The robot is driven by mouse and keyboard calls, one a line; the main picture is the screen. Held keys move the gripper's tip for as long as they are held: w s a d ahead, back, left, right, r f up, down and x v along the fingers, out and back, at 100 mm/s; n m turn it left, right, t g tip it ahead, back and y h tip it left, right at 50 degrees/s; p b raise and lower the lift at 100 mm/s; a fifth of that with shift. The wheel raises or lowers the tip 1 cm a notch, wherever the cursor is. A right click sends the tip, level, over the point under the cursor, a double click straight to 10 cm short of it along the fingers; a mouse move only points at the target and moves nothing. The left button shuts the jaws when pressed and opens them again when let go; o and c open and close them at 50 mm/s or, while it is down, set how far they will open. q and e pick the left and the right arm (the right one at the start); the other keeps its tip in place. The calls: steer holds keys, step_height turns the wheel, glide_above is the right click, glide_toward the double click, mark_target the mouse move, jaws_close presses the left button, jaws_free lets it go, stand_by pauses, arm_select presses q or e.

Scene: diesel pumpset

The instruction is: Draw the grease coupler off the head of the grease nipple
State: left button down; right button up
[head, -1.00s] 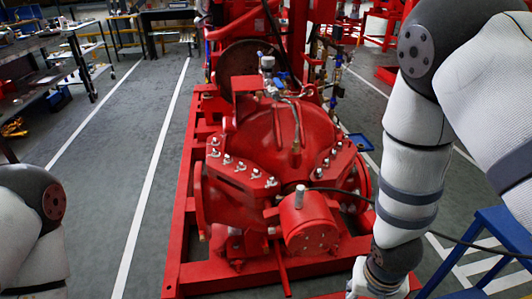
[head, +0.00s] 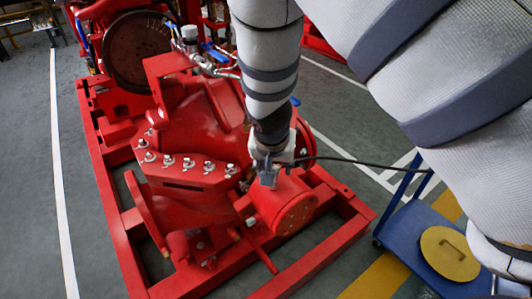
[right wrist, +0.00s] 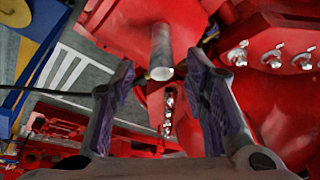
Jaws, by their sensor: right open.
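The grease coupler (right wrist: 161,48) is a bare silver cylinder at the red bearing housing (head: 285,205), with a black hose (head: 360,163) running off to the right. In the head view the coupler is hidden behind my right gripper (head: 268,178), which is over the housing. In the right wrist view the right gripper (right wrist: 160,68) is open, and the coupler shows in the gap between its two fingertips with space on both sides. How deep it sits between them I cannot tell. The grease nipple is hidden. My left gripper is out of view.
Bolted flanges with several nuts (head: 188,163) lie left of the gripper. The red base frame (head: 330,255) surrounds the pump. A blue cart (head: 410,230) with a yellow round lid (head: 450,253) stands at right. The grey floor at left is clear.

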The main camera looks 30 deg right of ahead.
steer(key=x, duration=0.5)
steer(key=shift+w+f+b, duration=0.15)
steer(key=shift+f+b, duration=0.1)
steer(key=shift+b, duration=0.1)
steer(key=shift+r, duration=0.1)
jaws_close()
